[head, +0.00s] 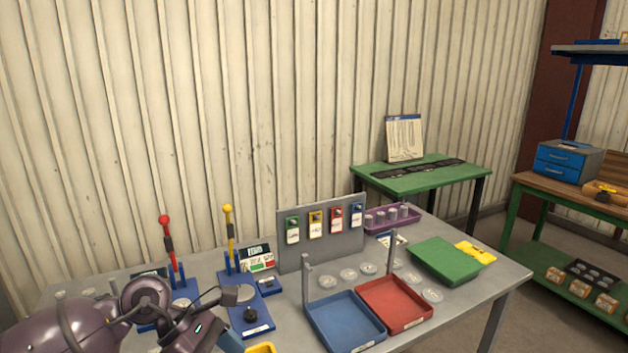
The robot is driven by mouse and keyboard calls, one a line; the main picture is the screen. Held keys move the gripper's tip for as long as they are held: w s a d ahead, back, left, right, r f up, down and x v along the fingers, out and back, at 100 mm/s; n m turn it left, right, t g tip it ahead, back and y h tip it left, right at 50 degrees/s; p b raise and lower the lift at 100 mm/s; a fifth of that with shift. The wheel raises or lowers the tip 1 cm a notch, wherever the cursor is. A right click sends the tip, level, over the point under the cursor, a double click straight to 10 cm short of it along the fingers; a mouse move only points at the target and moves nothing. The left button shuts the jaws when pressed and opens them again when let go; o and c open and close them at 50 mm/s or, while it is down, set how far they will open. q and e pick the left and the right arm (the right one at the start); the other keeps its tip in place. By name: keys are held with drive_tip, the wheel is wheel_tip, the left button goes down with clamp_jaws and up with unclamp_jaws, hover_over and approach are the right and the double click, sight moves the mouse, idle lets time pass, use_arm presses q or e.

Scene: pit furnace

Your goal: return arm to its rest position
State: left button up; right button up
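My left arm (72,326) comes in from the lower left, over the near left part of the grey table (452,301). Its dark purple wrist part (193,327) is in front of the two lever devices. I cannot make out its fingertips, so I cannot tell whether the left gripper is open or shut, or holds anything. My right arm and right gripper are out of view.
Close to my arm stand a red-knobbed lever (168,245) and a yellow-knobbed lever (229,235) on blue bases. A tag panel (282,240) stands behind.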

use_arm(q)
drive_tip(key=s+d+f+n+t+h+b, duration=0.2)
drive_tip(key=d+n+t+h, duration=0.25)
drive_tip(key=n+h, duration=0.6)
drive_tip(key=a+f+n+t+y+b, duration=0.2)
drive_tip(key=a+f+n+t+y, duration=0.5)
drive_tip(key=n, duration=0.7)
drive_tip(key=a+f+n+t+y+b, duration=0.25)
drive_tip(key=f+n+t+y, duration=0.2)
drive_tip(key=n+t, duration=0.7)
drive_tip(key=s+a+f+n+g+y, duration=0.3)
drive_tip(key=s+a+f+n+g, duration=0.1)
drive_tip(key=f+n, duration=0.5)
drive_tip(key=s+a+f+n+g+y+b, duration=0.1)
drive_tip(key=s+a+f+n+g+y, duration=0.3)
drive_tip(key=s+f+n+g, duration=0.2)
wheel_tip(320, 180, down, 4)
drive_tip(key=s+n, duration=0.2)
drive_tip(key=shift+s+f+n+y, duration=0.15)
drive_tip(key=shift+s+n+y, duration=0.15)
drive_tip(key=shift+s+n, duration=0.1)
drive_tip(key=shift+a, duration=0.1)
